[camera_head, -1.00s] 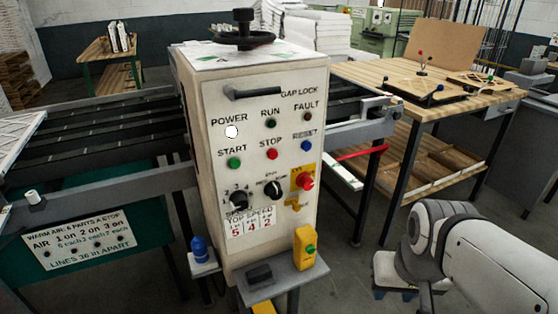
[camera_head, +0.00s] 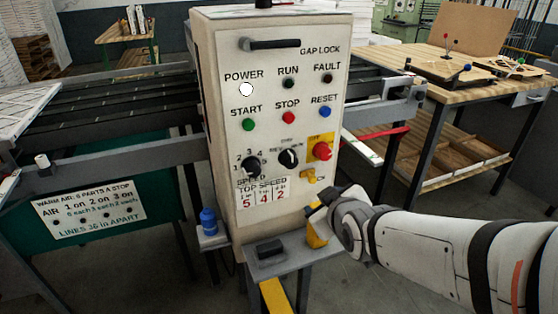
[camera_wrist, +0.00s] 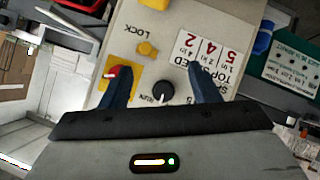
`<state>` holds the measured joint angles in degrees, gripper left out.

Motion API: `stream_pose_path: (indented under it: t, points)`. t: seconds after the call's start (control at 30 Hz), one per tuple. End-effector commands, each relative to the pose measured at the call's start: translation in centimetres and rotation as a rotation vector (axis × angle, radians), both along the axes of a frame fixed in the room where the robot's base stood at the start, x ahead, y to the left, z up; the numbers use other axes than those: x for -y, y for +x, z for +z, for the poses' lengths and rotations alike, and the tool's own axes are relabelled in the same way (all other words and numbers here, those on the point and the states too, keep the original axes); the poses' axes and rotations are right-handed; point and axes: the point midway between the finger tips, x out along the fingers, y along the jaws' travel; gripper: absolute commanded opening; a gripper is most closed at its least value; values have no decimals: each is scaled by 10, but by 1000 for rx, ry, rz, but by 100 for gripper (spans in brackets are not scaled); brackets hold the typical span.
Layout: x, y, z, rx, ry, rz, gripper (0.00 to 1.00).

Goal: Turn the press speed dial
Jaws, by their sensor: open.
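The press control panel (camera_head: 225,130) is a pale upright box. The speed dial (camera_head: 250,166) is a round black knob at its lower left, with numbers around it and a "SPEED" label below. Its pointer is too small to read. A second black dial (camera_head: 288,158) sits to its right. My gripper (camera_wrist: 158,68) is open and empty. In the head view it is right of the panel's lower part, its fingers hard to make out. In the wrist view, the second dial (camera_wrist: 163,92) shows upside down between the fingers, and I cannot make out the speed dial.
A red knob on a yellow plate (camera_head: 322,151) and a yellow lock tag (camera_head: 309,177) are right of the dials. A shelf (camera_head: 285,262) juts out below, with a blue-capped item (camera_head: 208,221) to its left. A wooden workbench (camera_head: 460,88) stands at right.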

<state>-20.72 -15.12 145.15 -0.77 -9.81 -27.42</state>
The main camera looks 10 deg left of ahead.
Motion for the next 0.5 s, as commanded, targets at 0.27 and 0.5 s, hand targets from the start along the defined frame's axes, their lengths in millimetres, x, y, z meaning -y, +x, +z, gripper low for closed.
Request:
stream_pose_path:
  t: [0.27, 0.5]
  points:
    - [-93, 0, 4, 450, -9, 282, 56]
    - [-117, -8, 16, 596, -1, 343, 56]
